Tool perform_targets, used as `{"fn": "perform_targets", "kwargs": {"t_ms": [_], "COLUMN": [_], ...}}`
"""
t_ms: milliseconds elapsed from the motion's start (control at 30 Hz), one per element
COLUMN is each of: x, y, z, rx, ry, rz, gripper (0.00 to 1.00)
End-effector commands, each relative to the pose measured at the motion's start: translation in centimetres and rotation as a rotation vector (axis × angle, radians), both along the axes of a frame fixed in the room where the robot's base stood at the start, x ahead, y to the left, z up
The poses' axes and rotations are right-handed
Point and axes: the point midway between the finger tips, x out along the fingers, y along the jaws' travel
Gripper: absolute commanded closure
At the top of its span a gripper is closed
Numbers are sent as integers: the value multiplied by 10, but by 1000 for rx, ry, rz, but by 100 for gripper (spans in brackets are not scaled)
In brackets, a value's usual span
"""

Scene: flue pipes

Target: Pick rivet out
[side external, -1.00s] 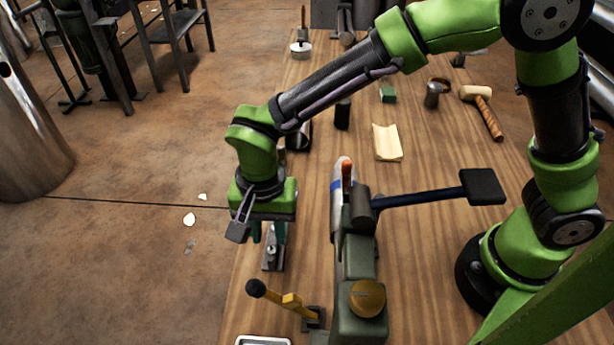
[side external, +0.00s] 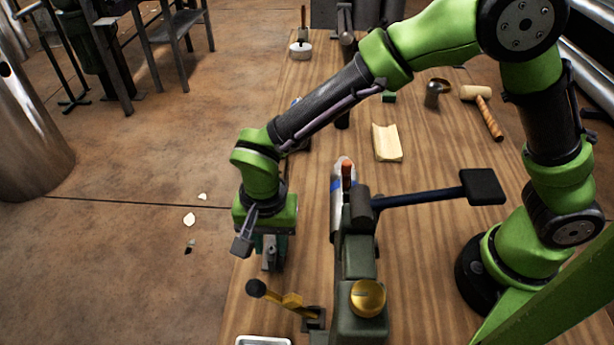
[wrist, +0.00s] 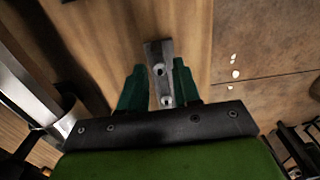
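A small grey metal plate or block (wrist: 158,52) lies on the wooden bench near its left edge; its end also shows in the side view (side external: 270,262). Two small pale round features sit on it in the wrist view. The upper one (wrist: 159,70) looks like a rivet head or a hole; I cannot tell which. The lower one (wrist: 167,101) lies between my fingers. My gripper (wrist: 159,79) is open, its dark green fingers on either side of the plate. In the side view my gripper (side external: 268,245) hangs just over the plate, and its fingertips are partly hidden.
A grey-green bench device (side external: 359,250) with a brass knob (side external: 367,298) stands close to the right. A black-headed, blue-handled tool (side external: 440,195) reaches right from it. A yellow lever with a black ball (side external: 257,288) is in front. The bench's left edge is near.

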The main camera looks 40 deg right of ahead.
Motion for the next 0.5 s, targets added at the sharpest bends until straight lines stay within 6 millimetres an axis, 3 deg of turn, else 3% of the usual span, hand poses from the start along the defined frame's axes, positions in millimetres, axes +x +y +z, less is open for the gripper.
{"fn": "perform_targets", "kwargs": {"t_ms": [33, 233, 500], "x": [0, 0, 0], "y": [0, 0, 0], "z": [0, 0, 1], "rx": [0, 0, 0], "ry": [0, 0, 0], "rz": [0, 0, 0], "gripper": [70, 100, 100]}}
